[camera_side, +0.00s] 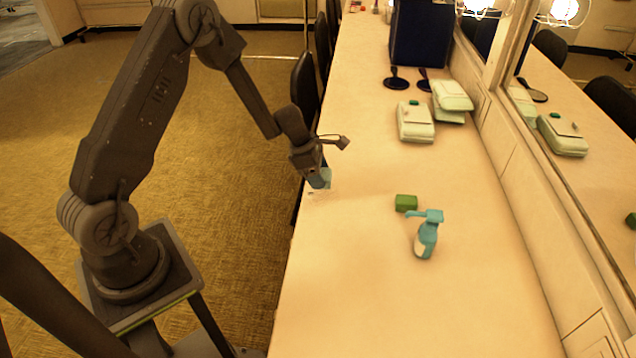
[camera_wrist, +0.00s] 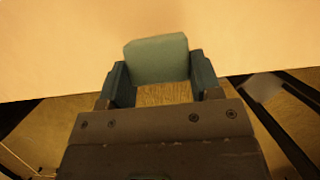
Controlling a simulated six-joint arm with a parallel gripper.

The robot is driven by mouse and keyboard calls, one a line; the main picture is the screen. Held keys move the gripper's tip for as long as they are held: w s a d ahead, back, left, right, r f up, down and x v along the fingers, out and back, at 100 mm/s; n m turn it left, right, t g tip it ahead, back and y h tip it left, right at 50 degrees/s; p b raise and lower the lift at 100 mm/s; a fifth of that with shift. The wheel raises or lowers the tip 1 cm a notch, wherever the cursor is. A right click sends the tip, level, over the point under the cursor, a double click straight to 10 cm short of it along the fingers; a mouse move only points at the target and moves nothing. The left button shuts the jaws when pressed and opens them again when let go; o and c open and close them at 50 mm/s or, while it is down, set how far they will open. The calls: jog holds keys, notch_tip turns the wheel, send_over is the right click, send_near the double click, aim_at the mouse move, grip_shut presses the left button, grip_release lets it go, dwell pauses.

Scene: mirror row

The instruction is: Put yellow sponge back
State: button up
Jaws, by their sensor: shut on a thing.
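My gripper (camera_side: 319,176) is over the near left edge of the long counter, low and close to its top. In the wrist view my gripper (camera_wrist: 160,72) is shut on a pale blue-green block (camera_wrist: 155,57), held between the two dark teal fingers. In the side view the block is a small bluish patch at the fingertips, and I cannot tell whether it touches the counter. I see no clearly yellow sponge in either view. A green block (camera_side: 406,203) lies on the counter to the right of my gripper.
Pale green cases (camera_side: 415,122) and a dark blue box (camera_side: 418,35) are farther back. A mirror (camera_side: 590,170) runs along the right. The counter's front is clear. Dark chairs (camera_side: 303,85) line the left edge.

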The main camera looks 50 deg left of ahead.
jog(key=shift+f, duration=1.7)
jog(key=shift+f, duration=0.2)
jog(key=o, duration=1)
jog(key=shift+c, duration=0.2)
jog(key=shift+r, duration=0.1)
jog(key=v, duration=1.1)
jog(key=s+d+r+m, duration=0.4)
jog(key=d+r+m, duration=0.35)
jog(key=r, duration=0.35)
jog(key=s+d+r+m+t+y, duration=0.1)
jog(key=s+d+r+m, duration=0.2)
jog(key=s+m, duration=0.6)
jog(key=s+d+r+m+t+y, duration=0.1)
jog(key=s+d+r+m+y, duration=0.1)
jog(key=s+r+m, duration=0.5)
jog(key=s+d+m, duration=0.1)
jog(key=s+m, duration=0.2)
jog(key=shift+d, duration=0.4)
